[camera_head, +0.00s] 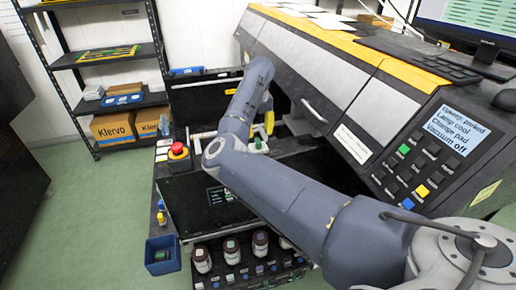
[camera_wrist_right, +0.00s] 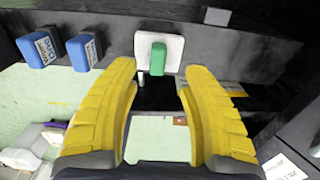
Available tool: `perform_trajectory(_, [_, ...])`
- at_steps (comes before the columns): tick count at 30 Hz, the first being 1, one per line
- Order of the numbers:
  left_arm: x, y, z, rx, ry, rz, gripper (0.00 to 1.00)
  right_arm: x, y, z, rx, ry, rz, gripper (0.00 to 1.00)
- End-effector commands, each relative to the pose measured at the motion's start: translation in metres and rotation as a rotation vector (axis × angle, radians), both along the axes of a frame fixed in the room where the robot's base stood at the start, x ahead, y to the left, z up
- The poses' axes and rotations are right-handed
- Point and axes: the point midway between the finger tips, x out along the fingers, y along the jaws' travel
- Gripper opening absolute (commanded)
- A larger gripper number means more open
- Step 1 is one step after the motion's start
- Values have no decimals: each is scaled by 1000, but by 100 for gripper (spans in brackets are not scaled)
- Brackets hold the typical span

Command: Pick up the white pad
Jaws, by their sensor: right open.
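The white pad (camera_wrist_right: 176,48) shows in the wrist view, a pale rectangular piece on a dark surface with a green grip (camera_wrist_right: 158,59) on its front. My right gripper (camera_wrist_right: 162,78) has its two yellow fingers spread apart, with nothing between them. The pad lies just beyond the fingertips, roughly centred on the gap. In the head view the right arm reaches into the machine and its yellow fingers (camera_head: 268,122) are partly hidden by the arm. A small green piece shows near them; the pad itself is hard to make out there. My left gripper is not in view.
Two blue blocks with labels (camera_wrist_right: 36,49) sit left of the pad in the wrist view. The machine's sloped housing (camera_head: 330,60) rises right of the arm. A red stop button (camera_head: 178,150) stands at left. Ink bottles (camera_head: 232,250) stand in front.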

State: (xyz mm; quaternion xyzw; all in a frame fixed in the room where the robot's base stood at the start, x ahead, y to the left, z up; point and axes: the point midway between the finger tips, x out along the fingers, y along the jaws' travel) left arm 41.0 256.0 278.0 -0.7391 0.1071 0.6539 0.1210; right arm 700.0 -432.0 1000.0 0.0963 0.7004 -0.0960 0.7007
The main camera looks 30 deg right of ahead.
Motion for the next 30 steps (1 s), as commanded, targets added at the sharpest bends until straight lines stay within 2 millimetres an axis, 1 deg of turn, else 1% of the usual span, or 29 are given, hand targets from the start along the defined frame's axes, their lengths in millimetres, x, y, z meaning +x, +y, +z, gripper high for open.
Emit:
perform_trajectory(5, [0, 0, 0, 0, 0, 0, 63, 0, 0, -9, 0, 2, 1, 45])
perform_trajectory(12, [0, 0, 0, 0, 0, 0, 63, -1, 3, -38, -2, 4, 1, 45])
perform_trajectory(16, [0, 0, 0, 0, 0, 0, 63, 0, 3, -49, -1, 1, 0, 45])
perform_trajectory(20, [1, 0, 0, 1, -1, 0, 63, 0, 3, -54, -1, 1, 0, 45])
perform_trajectory(28, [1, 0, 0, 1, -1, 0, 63, 0, 3, -54, -1, 0, 0, 46])
perform_trajectory(30, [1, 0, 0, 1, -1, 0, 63, 0, 3, -54, -1, 0, 0, 37])
